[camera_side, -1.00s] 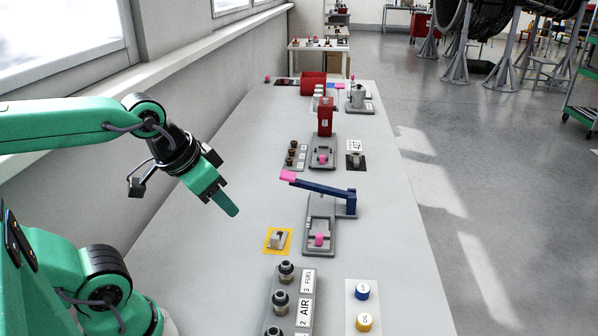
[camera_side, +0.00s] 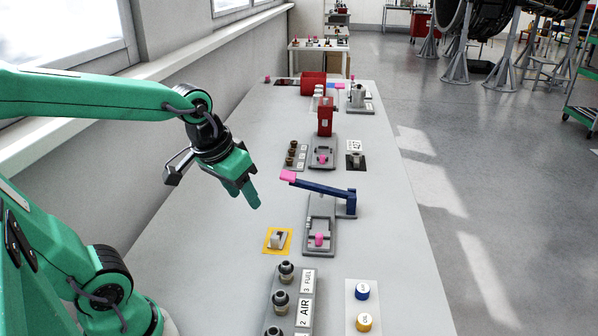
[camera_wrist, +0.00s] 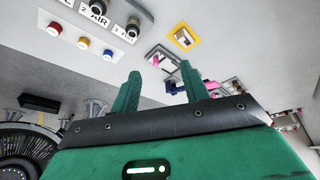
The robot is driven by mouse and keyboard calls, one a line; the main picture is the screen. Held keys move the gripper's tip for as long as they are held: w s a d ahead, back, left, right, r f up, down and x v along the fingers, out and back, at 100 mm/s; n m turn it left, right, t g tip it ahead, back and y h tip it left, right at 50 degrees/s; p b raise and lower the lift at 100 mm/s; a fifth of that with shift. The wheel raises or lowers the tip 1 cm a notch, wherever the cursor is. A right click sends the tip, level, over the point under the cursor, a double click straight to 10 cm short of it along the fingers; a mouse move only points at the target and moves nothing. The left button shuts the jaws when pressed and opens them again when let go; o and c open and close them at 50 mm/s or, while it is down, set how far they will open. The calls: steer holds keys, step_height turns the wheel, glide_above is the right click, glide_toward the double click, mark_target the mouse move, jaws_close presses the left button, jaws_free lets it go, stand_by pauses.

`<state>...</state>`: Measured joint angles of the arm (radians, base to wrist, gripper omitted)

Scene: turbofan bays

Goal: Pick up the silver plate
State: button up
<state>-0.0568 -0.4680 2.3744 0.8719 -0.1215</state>
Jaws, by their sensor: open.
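A small silver plate (camera_side: 277,241) sits on a yellow-bordered square (camera_side: 267,249) on the grey bench. It also shows, small, near the top of the wrist view (camera_wrist: 183,37). My gripper (camera_side: 246,198) is open and empty, in the air above and to the left of the plate in the side view. Its two green fingers stand apart in the wrist view (camera_wrist: 160,72), with the plate beyond them. The plate's exact shape is too small to tell.
A grey fixture with a pink block (camera_side: 319,240) and a blue arm with a pink end (camera_side: 322,188) stand right of the plate. A labelled connector block (camera_side: 281,302) and blue and yellow caps (camera_side: 363,291) are nearer. The bench's left side is clear.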

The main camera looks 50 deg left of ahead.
steer(key=w+a+f+n+g, duration=0.2)
steer(key=w+a+f+n, duration=0.1)
steer(key=w+f, duration=0.35)
steer(key=n+g, duration=0.2)
steer(key=n, duration=0.1)
glide_above(275, 236)
steer(key=f, duration=0.7)
steer(key=shift+s+f, duration=0.2)
steer(key=shift+f, duration=0.2)
steer(key=shift+w+a+f, duration=0.1)
steer(key=shift+f, duration=0.25)
steer(key=shift+f, duration=1.3)
steer(key=shift+f, duration=0.1)
steer(key=shift+w+f, duration=0.1)
steer(key=shift+f, duration=2.4)
steer(key=c, duration=0.8)
